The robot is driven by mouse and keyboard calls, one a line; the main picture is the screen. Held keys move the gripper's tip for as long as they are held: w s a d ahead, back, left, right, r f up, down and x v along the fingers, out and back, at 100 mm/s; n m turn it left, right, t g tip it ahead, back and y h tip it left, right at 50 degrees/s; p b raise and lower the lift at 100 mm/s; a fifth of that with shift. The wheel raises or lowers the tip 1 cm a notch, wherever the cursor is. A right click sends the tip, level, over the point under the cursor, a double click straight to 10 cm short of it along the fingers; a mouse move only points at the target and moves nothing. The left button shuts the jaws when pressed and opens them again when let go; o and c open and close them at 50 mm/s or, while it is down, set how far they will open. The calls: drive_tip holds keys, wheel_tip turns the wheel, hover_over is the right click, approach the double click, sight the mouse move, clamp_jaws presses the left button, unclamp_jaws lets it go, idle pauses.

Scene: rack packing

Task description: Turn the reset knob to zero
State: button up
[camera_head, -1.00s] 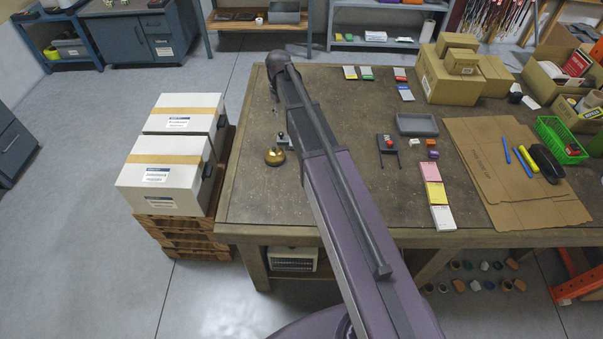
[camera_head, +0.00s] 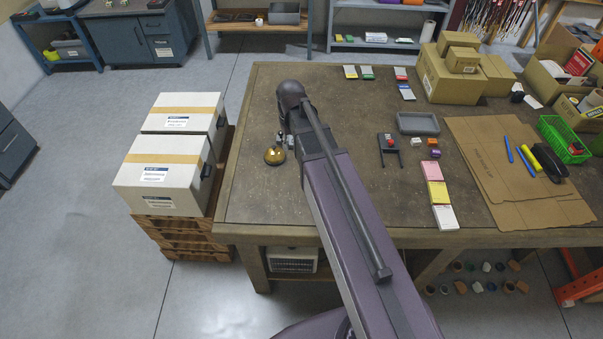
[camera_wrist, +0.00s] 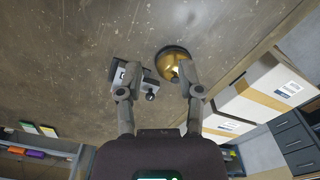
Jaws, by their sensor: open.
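A small grey counter device (camera_wrist: 139,76) with a display window lies on the workbench in the wrist view. A dark round knob (camera_wrist: 151,96) sticks out from its side; I take it for the reset knob. The number in the window is too small to read. My gripper (camera_wrist: 157,72) is open and points at the bench, with one finger beside the counter and the other near the brass bell. I cannot tell the height of the fingers above the counter. In the head view my arm and gripper largely hide the counter.
A brass bell (camera_head: 274,156) stands close beside the counter and also shows in the wrist view (camera_wrist: 171,63). A dark stand with a red part (camera_head: 389,145) and a grey tray (camera_head: 418,123) are to the right. White boxes (camera_head: 158,175) stand on pallets left of the workbench (camera_head: 340,212).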

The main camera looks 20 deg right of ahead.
drive_tip(key=s+f+m+b, duration=0.1)
drive_tip(key=s+m, duration=0.1)
drive_tip(key=s, duration=0.9)
drive_tip(key=shift+f, duration=0.3)
drive_tip(key=shift+a, duration=0.1)
idle(0.3)
